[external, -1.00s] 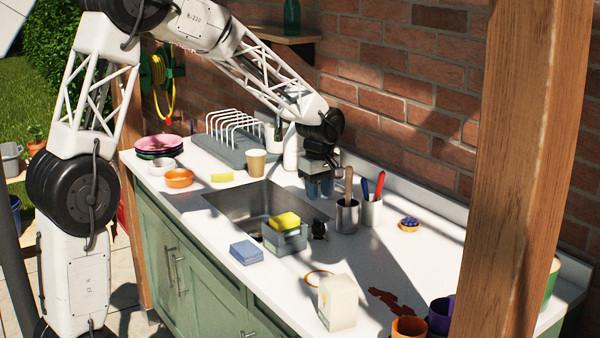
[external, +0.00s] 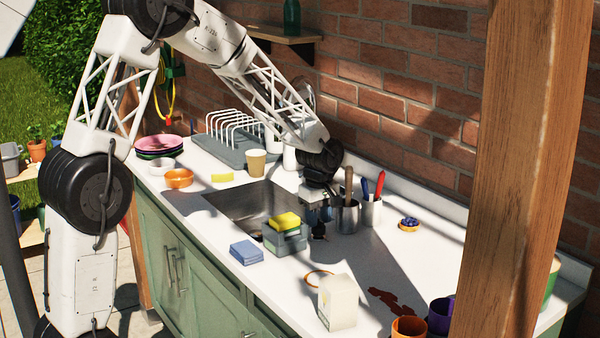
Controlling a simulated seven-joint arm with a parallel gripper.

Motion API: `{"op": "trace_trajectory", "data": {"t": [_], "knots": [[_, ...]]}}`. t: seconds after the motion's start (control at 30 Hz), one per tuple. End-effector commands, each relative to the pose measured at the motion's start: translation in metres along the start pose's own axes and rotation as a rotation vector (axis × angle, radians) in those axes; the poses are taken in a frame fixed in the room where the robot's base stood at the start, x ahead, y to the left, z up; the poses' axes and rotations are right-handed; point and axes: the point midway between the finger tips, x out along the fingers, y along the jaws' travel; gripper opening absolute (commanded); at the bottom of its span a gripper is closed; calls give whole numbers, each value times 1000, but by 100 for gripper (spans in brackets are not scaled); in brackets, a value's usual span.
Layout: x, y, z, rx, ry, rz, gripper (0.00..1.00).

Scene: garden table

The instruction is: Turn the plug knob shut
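A small black knob (external: 319,231) stands on the white counter at the right edge of the sink, next to the sponge caddy; I take it to be the plug knob. My gripper (external: 318,214) points down just above the knob, close to its top. Its fingers look spread apart with nothing seen between them. Whether they touch the knob is too small to tell. The sink (external: 237,204) is a steel basin, and its drain is mostly hidden by the caddy.
A grey caddy (external: 288,240) with a yellow sponge (external: 285,221) stands close left of the knob. Blue cloths (external: 246,252) lie in front.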

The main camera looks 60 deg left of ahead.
Motion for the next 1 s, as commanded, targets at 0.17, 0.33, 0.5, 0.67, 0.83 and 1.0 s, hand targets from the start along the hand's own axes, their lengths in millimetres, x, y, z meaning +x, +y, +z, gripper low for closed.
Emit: {"op": "trace_trajectory", "data": {"t": [0.17, 0.33, 0.5, 0.67, 0.83, 1.0], "knots": [[3, 0, 0, 0, 0, 0, 36], [3, 0, 0, 0, 0, 0, 36], [3, 0, 0, 0, 0, 0, 12], [3, 0, 0, 0, 0, 0, 0], [2, 0, 0, 4, 0, 0, 0], [3, 0, 0, 31, 0, 0, 0]]}}
